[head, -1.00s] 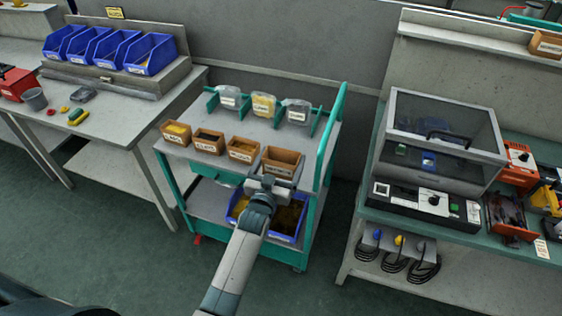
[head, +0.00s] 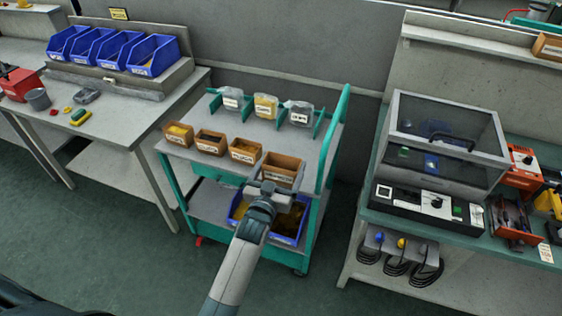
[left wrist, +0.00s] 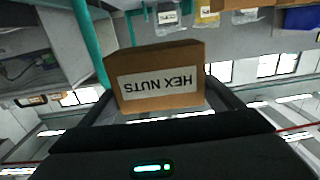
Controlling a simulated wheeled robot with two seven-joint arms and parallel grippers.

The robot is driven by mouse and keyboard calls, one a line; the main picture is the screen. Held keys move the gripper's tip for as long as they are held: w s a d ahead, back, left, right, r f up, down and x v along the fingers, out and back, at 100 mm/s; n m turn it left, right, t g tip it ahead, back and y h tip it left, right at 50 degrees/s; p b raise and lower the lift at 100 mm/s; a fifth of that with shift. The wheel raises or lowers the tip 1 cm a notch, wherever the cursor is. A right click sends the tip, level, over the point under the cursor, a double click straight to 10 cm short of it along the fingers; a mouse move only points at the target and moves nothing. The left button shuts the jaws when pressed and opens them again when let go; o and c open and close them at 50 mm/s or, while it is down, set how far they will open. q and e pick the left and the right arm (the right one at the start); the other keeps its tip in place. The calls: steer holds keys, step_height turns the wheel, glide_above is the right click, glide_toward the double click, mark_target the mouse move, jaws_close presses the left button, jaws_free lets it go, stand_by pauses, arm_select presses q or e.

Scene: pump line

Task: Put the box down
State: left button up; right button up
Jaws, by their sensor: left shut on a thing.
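My left gripper (head: 273,189) is shut on a brown open-topped box (head: 284,170) at the front right of the teal cart's top shelf (head: 262,134). In the left wrist view the box (left wrist: 160,62) sits between the two fingers, and its white label reads HEX NUTS, upside down. Whether its base touches the shelf or is a little above it, I cannot tell. Three similar brown boxes stand in a row to its left, the nearest being this one (head: 245,151). My right gripper is not in view.
Clear bags (head: 265,106) stand between teal dividers at the shelf's back. A teal upright rail (head: 333,138) borders its right side. Blue bins (head: 236,208) lie on the lower shelf. A workbench stands left, and a bench with a clear-lidded machine (head: 445,125) stands right.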

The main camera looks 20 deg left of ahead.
arm_select(q)
steer(key=s+r+b, duration=0.2)
steer(key=s+b, duration=0.2)
steer(key=s, duration=0.7)
steer(key=s+r+b, duration=0.1)
steer(key=s+b, duration=0.4)
steer(key=s, duration=0.6)
steer(key=shift+s+a+r+b, duration=0.25)
steer(key=shift+a+r+b, duration=0.05)
steer(key=shift+r, duration=0.05)
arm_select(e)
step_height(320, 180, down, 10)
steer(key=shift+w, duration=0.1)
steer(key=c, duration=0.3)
arm_select(q)
steer(key=shift+a, duration=0.1)
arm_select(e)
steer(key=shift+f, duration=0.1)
